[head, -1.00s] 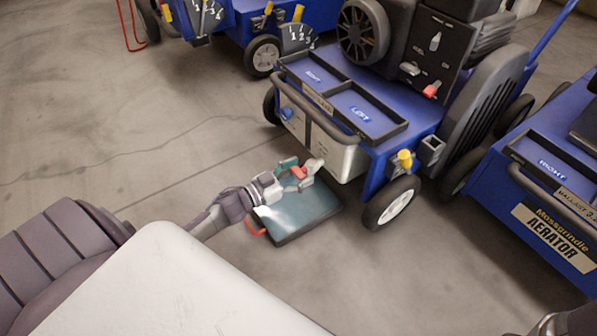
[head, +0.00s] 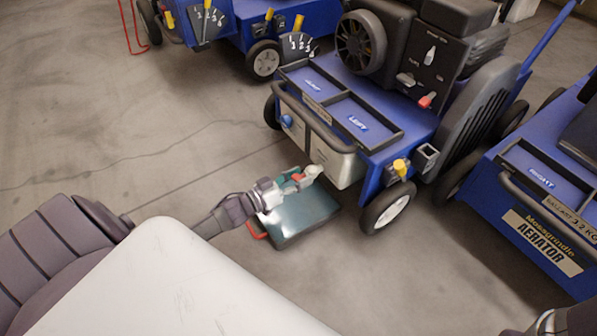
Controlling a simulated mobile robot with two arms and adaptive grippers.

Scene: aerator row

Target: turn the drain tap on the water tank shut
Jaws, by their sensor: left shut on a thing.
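The water tank (head: 338,166) is the pale metal box low on the front of the middle blue aerator. Its drain tap (head: 313,171) is a small pale fitting at the tank's lower front, with a red handle (head: 297,177). My right gripper's fingers are not in view.
The aerator's front wheel (head: 390,207) stands to the right. The floor at left is clear.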

